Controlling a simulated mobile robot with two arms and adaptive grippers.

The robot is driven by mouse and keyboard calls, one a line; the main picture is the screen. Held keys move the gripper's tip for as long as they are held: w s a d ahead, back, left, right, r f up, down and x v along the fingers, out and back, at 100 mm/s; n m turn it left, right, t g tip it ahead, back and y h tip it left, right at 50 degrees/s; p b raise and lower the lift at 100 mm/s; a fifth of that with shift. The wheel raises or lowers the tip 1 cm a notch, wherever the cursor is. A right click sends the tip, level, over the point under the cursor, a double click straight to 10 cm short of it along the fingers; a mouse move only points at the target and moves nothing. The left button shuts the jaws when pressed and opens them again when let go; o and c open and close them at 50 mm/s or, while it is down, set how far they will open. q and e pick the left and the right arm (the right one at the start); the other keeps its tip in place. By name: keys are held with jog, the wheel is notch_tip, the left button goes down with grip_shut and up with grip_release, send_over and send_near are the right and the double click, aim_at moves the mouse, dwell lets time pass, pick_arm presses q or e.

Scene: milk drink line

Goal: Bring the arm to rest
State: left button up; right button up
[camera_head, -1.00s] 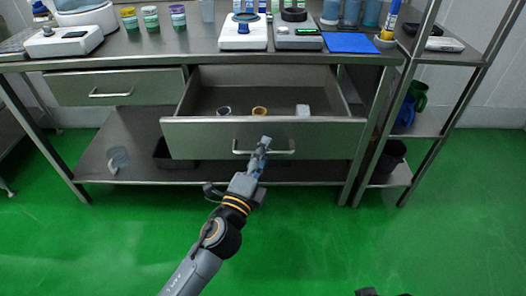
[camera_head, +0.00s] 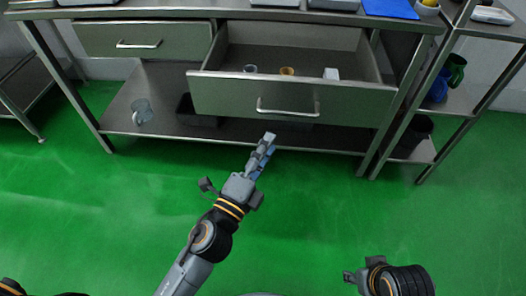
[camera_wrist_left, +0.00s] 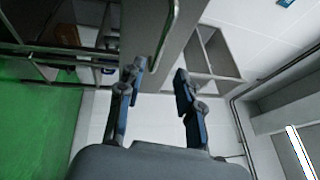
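My left gripper (camera_head: 262,155) is in front of and below the open drawer (camera_head: 340,98), apart from its handle (camera_head: 288,111). In the left wrist view its two fingers (camera_wrist_left: 158,95) stand apart with nothing between them, and the drawer handle (camera_wrist_left: 168,35) is beyond them. My right gripper (camera_head: 352,276) shows only partly at the bottom right of the head view, and its fingers cannot be made out.
The open drawer holds a few small items, among them an orange-brown one (camera_head: 287,71) and a white one (camera_head: 331,74). A closed drawer (camera_head: 140,40) is to its left. A clear mug (camera_head: 142,112) stands on the lower shelf. The green floor (camera_head: 310,220) in front is clear.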

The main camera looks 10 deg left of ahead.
pick_arm(q)
jog(key=shift+s+a+f, duration=0.1)
jog(key=shift+s+a, duration=0.15)
jog(key=shift+s, duration=0.3)
jog(key=shift+a, duration=0.1)
